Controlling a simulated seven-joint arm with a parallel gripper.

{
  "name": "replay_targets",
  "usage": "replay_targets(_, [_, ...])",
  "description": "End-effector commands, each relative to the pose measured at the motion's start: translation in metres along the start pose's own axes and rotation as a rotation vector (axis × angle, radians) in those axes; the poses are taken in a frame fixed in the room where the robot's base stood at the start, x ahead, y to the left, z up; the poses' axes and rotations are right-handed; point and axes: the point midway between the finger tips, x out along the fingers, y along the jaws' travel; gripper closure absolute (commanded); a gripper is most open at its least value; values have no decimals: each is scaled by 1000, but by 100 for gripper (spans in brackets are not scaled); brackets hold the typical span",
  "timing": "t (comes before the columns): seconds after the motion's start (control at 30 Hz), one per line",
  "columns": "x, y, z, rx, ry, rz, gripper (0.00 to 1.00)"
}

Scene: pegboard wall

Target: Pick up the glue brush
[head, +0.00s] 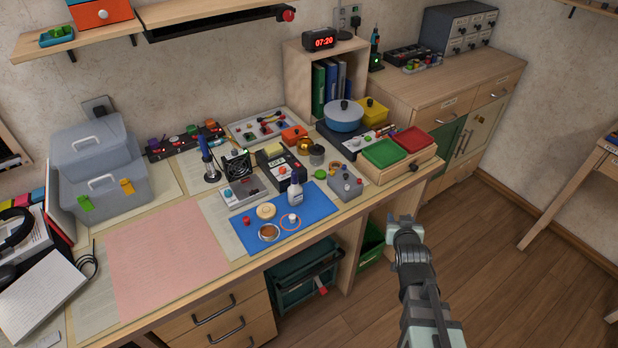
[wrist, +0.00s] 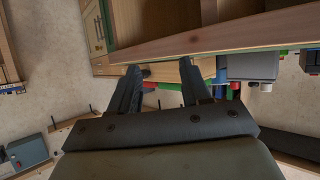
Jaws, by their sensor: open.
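I cannot make out the glue brush for certain in either view. On the blue mat (head: 318,207) in the head view stands a white bottle (head: 296,190) with a dark top. In front of it are a small white knob-like piece (head: 292,217) at an orange ring (head: 284,226), a tan round lid (head: 266,211), a small brown-filled dish (head: 268,233) and a small red piece (head: 246,221). My gripper (head: 406,222) is right of the mat, off the desk's front edge. In the wrist view its two fingers (wrist: 161,90) are apart with nothing between them.
The desk holds a soldering stand, a meter (head: 279,166), a grey box (head: 345,184), a blue pot (head: 343,115) and green and red trays (head: 408,139). A pink mat (head: 165,262) lies clear at left.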

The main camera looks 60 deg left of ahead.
Motion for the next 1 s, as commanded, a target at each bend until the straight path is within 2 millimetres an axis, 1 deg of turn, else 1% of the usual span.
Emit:
replay_targets(0.03, [0, -26, -10, -17, 39, -35, 53])
replay_targets(0.17, [-6, -85, -34, -47, 142, -117, 53])
replay_targets(0.2, [-9, -104, -41, -55, 173, -144, 53])
replay_targets(0.27, [-15, -131, -52, -67, 220, -184, 53])
replay_targets(0.3, [-20, -150, -58, -74, 251, -212, 53])
replay_targets(0.37, [-28, -176, -66, -83, 297, -252, 53])
replay_targets(0.4, [-33, -193, -72, -88, 324, -278, 53])
replay_targets(0.5, [-47, -228, -82, -96, 385, -334, 53])
replay_targets(0.6, [-59, -255, -89, -100, 430, -377, 53])
replay_targets(0.7, [-67, -271, -93, -102, 458, -404, 53])
replay_targets(0.83, [-68, -281, -96, -103, 473, -419, 53])
replay_targets(1.0, [-54, -288, -103, -102, 474, -419, 53])
